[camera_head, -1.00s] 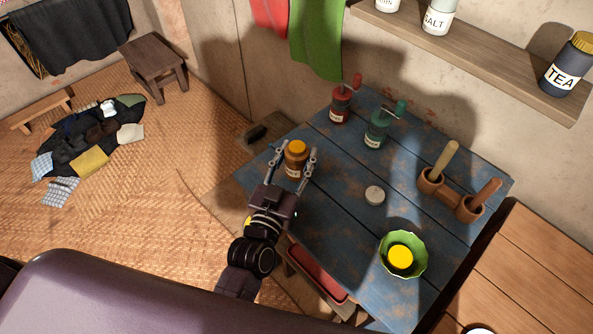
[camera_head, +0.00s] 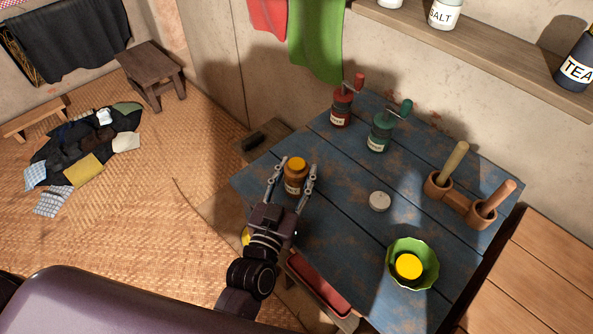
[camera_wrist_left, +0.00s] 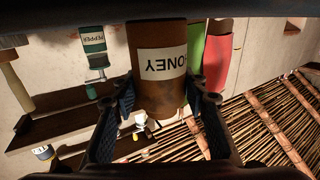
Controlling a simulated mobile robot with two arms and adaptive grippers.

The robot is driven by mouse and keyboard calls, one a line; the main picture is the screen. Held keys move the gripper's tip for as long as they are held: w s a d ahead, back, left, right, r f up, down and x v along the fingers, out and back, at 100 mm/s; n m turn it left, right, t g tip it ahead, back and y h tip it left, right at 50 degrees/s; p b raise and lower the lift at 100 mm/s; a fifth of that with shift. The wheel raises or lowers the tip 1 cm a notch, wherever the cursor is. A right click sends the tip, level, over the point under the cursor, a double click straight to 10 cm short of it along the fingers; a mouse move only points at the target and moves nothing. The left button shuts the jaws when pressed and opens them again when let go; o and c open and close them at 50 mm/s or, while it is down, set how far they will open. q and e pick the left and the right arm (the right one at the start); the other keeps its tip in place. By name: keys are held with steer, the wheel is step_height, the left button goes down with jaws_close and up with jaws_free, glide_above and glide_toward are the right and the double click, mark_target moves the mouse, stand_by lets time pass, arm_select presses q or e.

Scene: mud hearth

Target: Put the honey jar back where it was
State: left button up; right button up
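The honey jar (camera_head: 295,182), brown with an orange-yellow lid, is upright near the left end of the blue table (camera_head: 335,215). My left gripper (camera_head: 295,178) has one finger on each side of it. In the left wrist view, which is upside down, the honey jar (camera_wrist_left: 157,88) fills the space between the finger pads, which look to be against its sides. Its label reads HONEY. I cannot tell whether its base touches the table. My right gripper is in neither view.
A red grinder (camera_head: 342,107) and a green grinder (camera_head: 380,131) stand behind the jar. Bare tabletop lies between.

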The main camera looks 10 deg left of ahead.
arm_select(q)
steer(key=o, duration=0.4)
steer(key=shift+w, duration=0.1)
steer(key=shift+r, duration=0.15)
steer(key=s, duration=0.3)
steer(key=s+b, duration=0.1)
steer(key=s, duration=0.3)
steer(key=s+a, duration=0.1)
steer(key=s, duration=0.2)
steer(key=shift+s+a, duration=0.1)
steer(key=shift+s, duration=0.15)
steer(key=shift+s+a, duration=0.1)
steer(key=shift+s, duration=0.7)
